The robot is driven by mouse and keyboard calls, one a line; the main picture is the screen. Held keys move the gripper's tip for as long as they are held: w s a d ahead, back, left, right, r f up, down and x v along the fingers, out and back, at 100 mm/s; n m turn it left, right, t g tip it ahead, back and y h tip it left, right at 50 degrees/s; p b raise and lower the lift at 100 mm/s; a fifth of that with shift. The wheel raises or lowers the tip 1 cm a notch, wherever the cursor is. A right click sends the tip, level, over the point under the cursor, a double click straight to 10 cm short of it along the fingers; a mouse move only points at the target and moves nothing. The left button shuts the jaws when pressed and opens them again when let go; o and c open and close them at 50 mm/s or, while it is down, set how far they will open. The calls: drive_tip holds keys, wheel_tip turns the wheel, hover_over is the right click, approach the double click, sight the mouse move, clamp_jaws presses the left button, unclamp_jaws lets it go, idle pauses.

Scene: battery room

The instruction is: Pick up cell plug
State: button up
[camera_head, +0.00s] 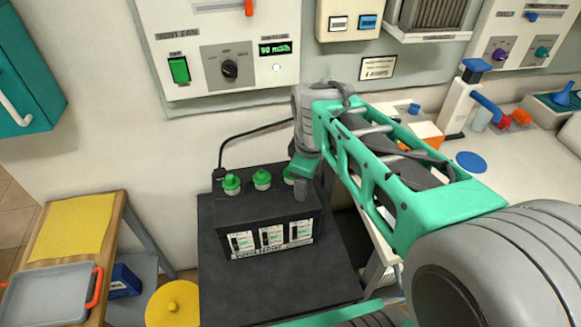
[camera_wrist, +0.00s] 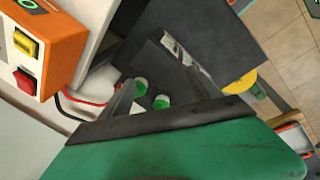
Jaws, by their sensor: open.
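A black battery (camera_head: 268,214) with three labelled cells on its front stands on a dark surface. Three green cell plugs sit in a row on its top: the left plug (camera_head: 231,184), the middle plug (camera_head: 262,179) and the right plug (camera_head: 289,176). My gripper (camera_head: 301,187) points down at the right end of the row and partly covers the right plug. In the wrist view green plugs (camera_wrist: 161,102) show between the fingers of my open gripper (camera_wrist: 160,80). I cannot tell whether a finger touches a plug.
A wall panel (camera_head: 225,55) with a green switch and a knob hangs behind the battery. A black cable runs behind it. A wooden bench (camera_head: 113,215) with a grey tray (camera_head: 48,295) is at left, a yellow round lid (camera_head: 173,304) below. A white counter holds items at right.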

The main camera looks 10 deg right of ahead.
drive_tip(key=w+f+n, duration=0.1)
drive_tip(key=w+n, duration=0.3)
drive_tip(key=n, duration=0.1)
drive_tip(key=w+f+n+p, duration=0.1)
drive_tip(key=w+n, duration=0.4)
drive_tip(key=w+f+n+g, duration=0.1)
drive_tip(key=w+n, duration=0.3)
drive_tip(key=n, duration=0.1)
drive_tip(key=shift+w+a+f+n+h, duration=0.2)
drive_tip(key=shift+w+f+n+h, duration=0.05)
drive_tip(key=shift+w+n+h, duration=0.15)
drive_tip(key=shift+f, duration=0.4)
drive_tip(key=f, duration=0.2)
drive_tip(key=f+p, duration=0.1)
drive_tip(key=f, duration=0.4)
drive_tip(key=shift+w, duration=0.4)
drive_tip(key=shift+c, duration=0.5)
drive_tip(key=c, duration=1.3)
drive_tip(key=shift+r, duration=0.15)
